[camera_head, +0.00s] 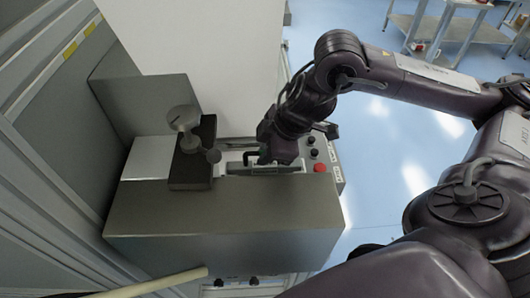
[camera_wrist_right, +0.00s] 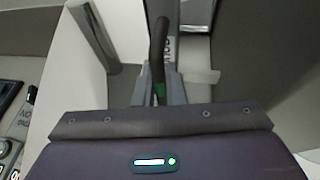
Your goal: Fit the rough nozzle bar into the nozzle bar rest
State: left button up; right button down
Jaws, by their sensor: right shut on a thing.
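My right gripper (camera_head: 256,160) is over the grey machine top in the head view. In the right wrist view its fingers (camera_wrist_right: 158,88) are shut on a slim dark bar (camera_wrist_right: 158,45), which I take to be the rough nozzle bar. The bar stretches away from the fingers. In the head view the arm and gripper hide most of what is held. A dark flat piece (camera_head: 265,171) lies just below the gripper; I cannot tell whether it is the bar or part of the rest. I cannot pick out the nozzle bar rest for certain. My left gripper is out of view.
A dark block with round metal knobs (camera_head: 190,173) stands just left of the gripper. A red button (camera_head: 320,168) and black knobs sit to its right. A tall white panel (camera_head: 200,50) rises behind. The front of the grey machine top (camera_head: 225,215) is clear.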

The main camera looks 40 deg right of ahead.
jog(key=c, duration=1.5)
grip_release()
jog(key=shift+r, duration=0.2)
jog(key=v, duration=0.6)
jog(key=shift+b, duration=0.3)
notch_tip(320, 180, up, 4)
jog(key=p, duration=0.2)
send_over(276, 167)
jog(key=s+d, duration=0.1)
jog(key=s, duration=0.1)
jog(key=shift+d+r, duration=0.15)
jog(key=shift+r, duration=0.45)
